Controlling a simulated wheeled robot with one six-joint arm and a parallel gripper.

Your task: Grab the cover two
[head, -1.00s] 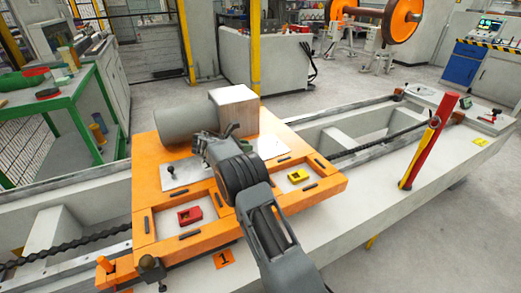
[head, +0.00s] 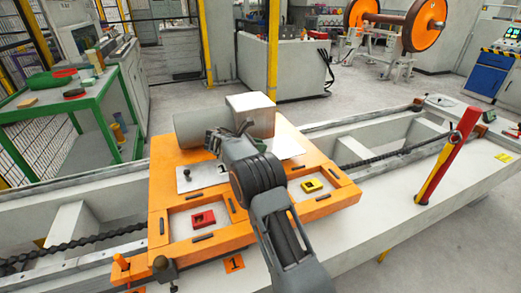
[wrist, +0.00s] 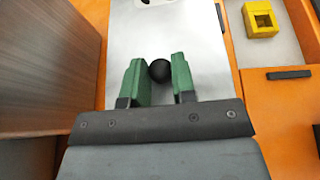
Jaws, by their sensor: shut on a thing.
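A grey metal cover (head: 287,146) shows at the right of the orange board, partly hidden by my arm. It fills much of the wrist view (wrist: 165,30). Its round black knob (wrist: 160,71) sits between the green fingers of my gripper (wrist: 161,70), which is shut on it. I cannot tell whether the plate rests on the board or is slightly raised. A second metal cover (head: 200,179) with a black knob lies on the board to the left.
The orange board (head: 155,200) lies on the pale gantry frame. A box-shaped block (head: 252,113) and a grey cylinder (head: 195,130) stand at its back. Red (head: 203,218) and yellow (head: 312,185) pieces sit in front recesses. A red-yellow post (head: 448,155) stands at the right.

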